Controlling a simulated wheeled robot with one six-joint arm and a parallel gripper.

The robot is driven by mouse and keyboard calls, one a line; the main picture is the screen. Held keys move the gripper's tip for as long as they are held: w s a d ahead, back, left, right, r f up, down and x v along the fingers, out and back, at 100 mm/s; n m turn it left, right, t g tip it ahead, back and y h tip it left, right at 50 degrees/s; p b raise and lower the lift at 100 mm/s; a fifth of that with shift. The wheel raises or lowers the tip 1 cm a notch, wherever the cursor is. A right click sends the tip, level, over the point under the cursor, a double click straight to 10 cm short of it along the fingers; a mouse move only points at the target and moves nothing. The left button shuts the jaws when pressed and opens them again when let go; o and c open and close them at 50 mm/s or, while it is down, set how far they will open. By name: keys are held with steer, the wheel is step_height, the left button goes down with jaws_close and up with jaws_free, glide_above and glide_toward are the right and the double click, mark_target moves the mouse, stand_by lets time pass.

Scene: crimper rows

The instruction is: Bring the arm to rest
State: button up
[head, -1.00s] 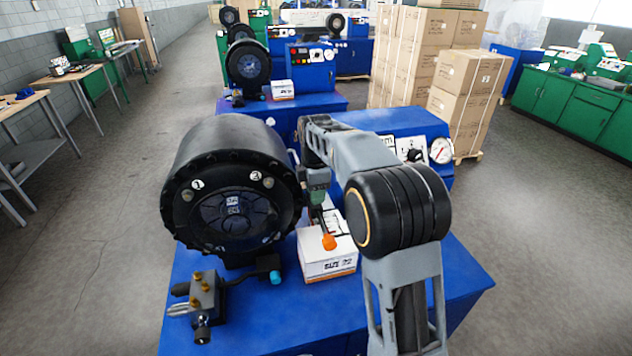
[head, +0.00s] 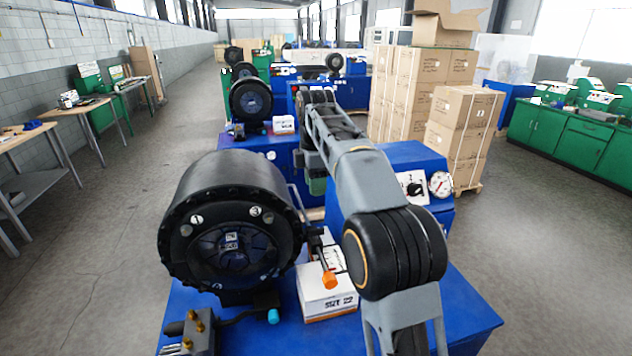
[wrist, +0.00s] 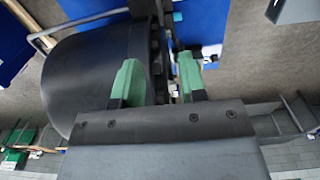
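My arm reaches forward over the right side of the nearest crimper, in the head view. My gripper's green fingers (wrist: 159,78) stand apart in the wrist view, with nothing held between them. The crimper's black drum (wrist: 95,75) lies behind and beyond the fingers there. In the head view the drum (head: 235,225) stands to the left of my arm, and the gripper is mostly hidden behind the forearm.
A white box marked SIZE 22 (head: 330,303) sits beside the drum, with an orange-tipped tool (head: 329,280) over it. A brass-fitted block (head: 198,330) is at front left. Cartons (head: 420,95) are stacked behind right. The floor aisle (head: 110,230) at left is clear.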

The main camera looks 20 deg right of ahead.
stand_by(0.3)
step_height(320, 180, down, 4)
steer(key=w+m, duration=0.1)
steer(key=m, duration=0.5)
steer(key=s+f+m+t, duration=0.1)
steer(key=s+f+m, duration=0.1)
steer(key=s+m, duration=0.1)
steer(key=s+f+m+b, duration=0.1)
steer(key=s+f+m, duration=0.2)
steer(key=s, duration=0.3)
steer(key=s+f+m+t+b, duration=0.1)
steer(key=s+f+m, duration=0.2)
steer(key=s+m, duration=0.1)
steer(key=shift+s+d+f+t, duration=0.15)
steer(key=shift+s+f+t, duration=0.1)
steer(key=shift+s+t, duration=0.1)
steer(key=s+f+m+t+b, duration=0.2)
steer(key=s+f, duration=0.2)
steer(key=s, duration=0.8)
steer(key=shift+d, duration=0.2)
